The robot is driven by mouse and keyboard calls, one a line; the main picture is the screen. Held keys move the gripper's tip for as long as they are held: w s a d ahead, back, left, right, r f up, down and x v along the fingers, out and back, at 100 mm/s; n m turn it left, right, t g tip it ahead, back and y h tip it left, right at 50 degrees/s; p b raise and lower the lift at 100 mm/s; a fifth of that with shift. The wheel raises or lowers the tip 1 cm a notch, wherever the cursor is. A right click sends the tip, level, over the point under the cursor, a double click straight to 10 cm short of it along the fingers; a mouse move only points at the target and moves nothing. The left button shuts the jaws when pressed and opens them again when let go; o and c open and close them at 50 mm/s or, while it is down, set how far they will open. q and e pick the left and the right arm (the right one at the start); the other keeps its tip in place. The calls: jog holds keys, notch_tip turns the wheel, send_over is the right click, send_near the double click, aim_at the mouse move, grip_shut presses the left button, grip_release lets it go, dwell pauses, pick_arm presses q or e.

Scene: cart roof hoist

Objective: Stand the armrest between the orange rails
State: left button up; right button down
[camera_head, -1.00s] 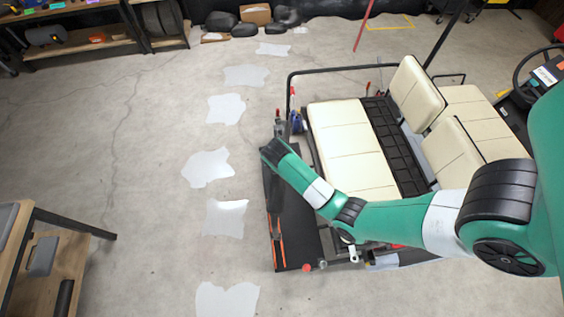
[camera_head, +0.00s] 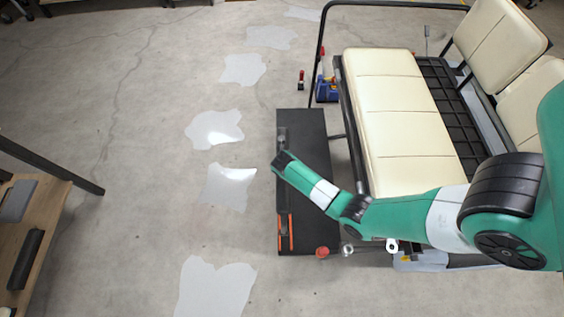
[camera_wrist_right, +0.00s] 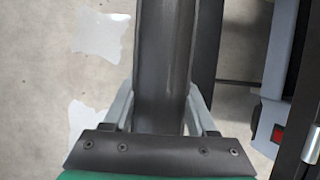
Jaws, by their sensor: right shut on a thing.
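The armrest is a long dark grey bar (camera_head: 283,197) at the left side of the black footplate (camera_head: 315,235) in the head view. My right gripper (camera_head: 281,164) is shut on it; in the right wrist view the bar (camera_wrist_right: 165,60) runs up the middle between the two grey fingers (camera_wrist_right: 162,108). The orange rails (camera_head: 291,232) are two thin strips near the footplate's front left corner. The armrest's near end appears close to their far ends; its height above the plate cannot be told. My left gripper is out of view.
The cart's cream seat (camera_head: 402,135) and dark frame stand right of the footplate. A red round knob (camera_head: 322,252) sits at the footplate's front edge. A blue tool (camera_head: 327,90) stands behind. The floor left is open, with pale patches (camera_head: 228,187).

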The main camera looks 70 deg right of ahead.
pick_arm(q)
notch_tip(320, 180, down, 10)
jog(key=b, duration=0.7)
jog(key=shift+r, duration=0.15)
pick_arm(e)
notch_tip(320, 180, down, 12)
jog(key=s, duration=0.1)
jog(key=shift+a+r, duration=0.25)
jog(key=shift+f, duration=0.1)
pick_arm(q)
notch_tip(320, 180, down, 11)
jog(key=b, duration=1.1)
pick_arm(e)
notch_tip(320, 180, down, 12)
jog(key=shift+s+f, duration=0.1)
jog(key=shift+f, duration=0.5)
jog(key=shift+c, duration=0.6)
grip_release()
